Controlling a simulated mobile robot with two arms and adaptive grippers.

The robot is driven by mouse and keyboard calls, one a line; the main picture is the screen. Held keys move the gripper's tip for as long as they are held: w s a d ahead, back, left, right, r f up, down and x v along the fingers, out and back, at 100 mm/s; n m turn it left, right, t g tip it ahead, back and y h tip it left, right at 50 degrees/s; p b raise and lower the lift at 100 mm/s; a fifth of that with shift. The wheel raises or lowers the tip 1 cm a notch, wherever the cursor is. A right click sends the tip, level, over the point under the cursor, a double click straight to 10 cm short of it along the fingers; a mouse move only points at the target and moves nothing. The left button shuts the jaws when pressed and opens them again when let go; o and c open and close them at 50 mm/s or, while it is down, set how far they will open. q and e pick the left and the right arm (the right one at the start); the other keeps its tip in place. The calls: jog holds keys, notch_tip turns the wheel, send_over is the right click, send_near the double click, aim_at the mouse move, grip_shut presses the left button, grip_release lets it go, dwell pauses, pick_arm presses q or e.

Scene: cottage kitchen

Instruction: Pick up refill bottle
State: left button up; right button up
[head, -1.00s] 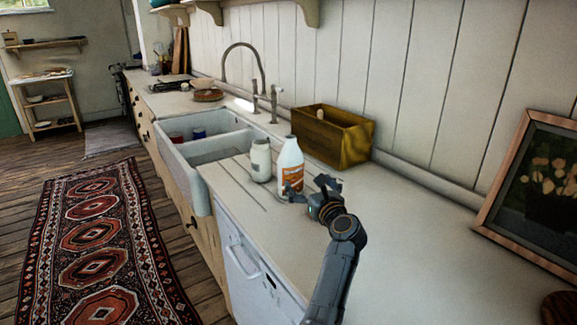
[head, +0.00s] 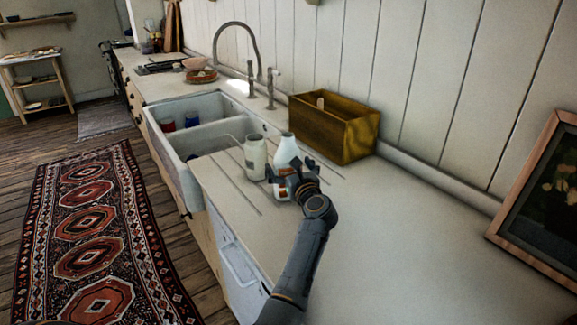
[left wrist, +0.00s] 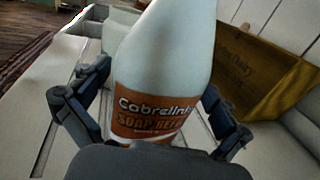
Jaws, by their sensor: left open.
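The refill bottle (head: 287,151) is white with an orange label and stands upright on the counter beside the sink. In the left wrist view the bottle (left wrist: 162,70) fills the middle, and its label reads "SOAP REF…". My left gripper (head: 287,178) is at the bottle's near side and hides part of its label in the head view. In the left wrist view the open fingers (left wrist: 150,115) are on both sides of the bottle, with gaps showing near the fingers. Whether a finger touches it I cannot tell. My right gripper is not in view.
A pale jar (head: 255,158) stands just left of the bottle. A yellow-brown wooden box (head: 345,138) stands behind it against the wall. The white double sink (head: 185,150) is to the left. A picture frame (head: 535,190) leans at right. The counter's right part (head: 400,250) is clear.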

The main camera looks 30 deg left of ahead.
pick_arm(q)
jog(key=shift+s+d+r, duration=0.15)
jog(key=shift+s+r, duration=0.05)
jog(key=shift+s+d+r, duration=0.2)
jog(key=shift+s+r, duration=0.05)
jog(key=shift+r, duration=0.05)
jog(key=c, duration=0.3)
jog(key=shift+s, duration=0.1)
jog(key=c, duration=0.4)
jog(key=shift+f, duration=0.15)
jog(key=c, duration=0.7)
jog(key=shift+c, duration=0.3)
